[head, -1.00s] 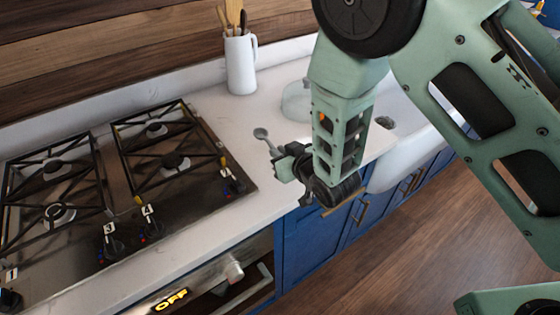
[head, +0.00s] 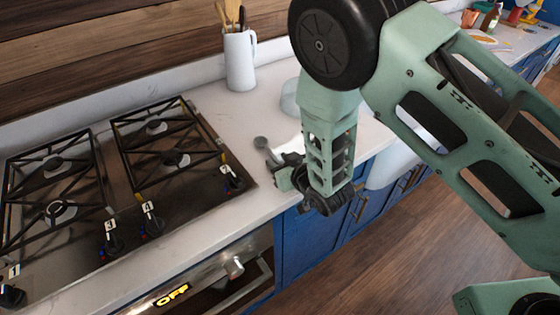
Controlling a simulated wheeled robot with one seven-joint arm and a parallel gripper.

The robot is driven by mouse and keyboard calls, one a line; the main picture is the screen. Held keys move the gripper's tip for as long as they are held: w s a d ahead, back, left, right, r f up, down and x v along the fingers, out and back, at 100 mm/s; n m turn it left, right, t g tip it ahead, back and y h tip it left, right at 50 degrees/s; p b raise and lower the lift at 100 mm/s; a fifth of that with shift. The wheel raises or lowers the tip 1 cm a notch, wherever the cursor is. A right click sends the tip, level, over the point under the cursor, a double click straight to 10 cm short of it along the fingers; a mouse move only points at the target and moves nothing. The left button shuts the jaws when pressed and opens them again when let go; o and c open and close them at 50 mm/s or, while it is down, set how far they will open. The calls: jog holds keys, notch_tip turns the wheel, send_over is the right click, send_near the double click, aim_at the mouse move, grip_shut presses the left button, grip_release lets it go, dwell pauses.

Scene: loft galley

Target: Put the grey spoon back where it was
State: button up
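The grey spoon (head: 261,143) shows its round bowl just beyond my gripper, over the white counter between the cooktop and the sink. Its handle runs toward my gripper (head: 277,170) and is partly hidden by it. My gripper is at the front edge of the counter, right of the cooktop, with its fingers around the handle end. The fingers are small and dark here, but the spoon moves along with them. I cannot tell whether the spoon touches the counter.
A white jug (head: 240,62) with wooden utensils stands at the back of the counter. The gas cooktop (head: 130,190) with numbered knobs lies to the left. The sink is right, partly hidden by my arm. The counter (head: 222,112) between jug and cooktop is clear.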

jog(key=shift+r+p, duration=0.15)
jog(key=shift+p, duration=0.25)
jog(key=shift+s+d+b, duration=0.2)
jog(key=shift+s+b, duration=0.15)
jog(key=shift+b, duration=0.05)
jog(key=b+v, duration=0.2)
jog(key=v, duration=0.1)
jog(key=b+v, duration=0.1)
jog(key=shift+s+d+f, duration=0.25)
jog(key=shift+d, duration=0.2)
jog(key=s+d+r+g+h+p, duration=0.3)
jog(key=s+d+r+g+p, duration=0.1)
jog(key=s+r, duration=0.8)
jog(key=s+d+r+n+g+h+p, duration=0.1)
jog(key=s+d+r+g+h+p, duration=0.2)
jog(key=s+r, duration=1)
jog(key=d+g+p, duration=0.1)
jog(key=d+g, duration=0.2)
jog(key=g, duration=0.1)
jog(key=shift+s+r+n, duration=0.3)
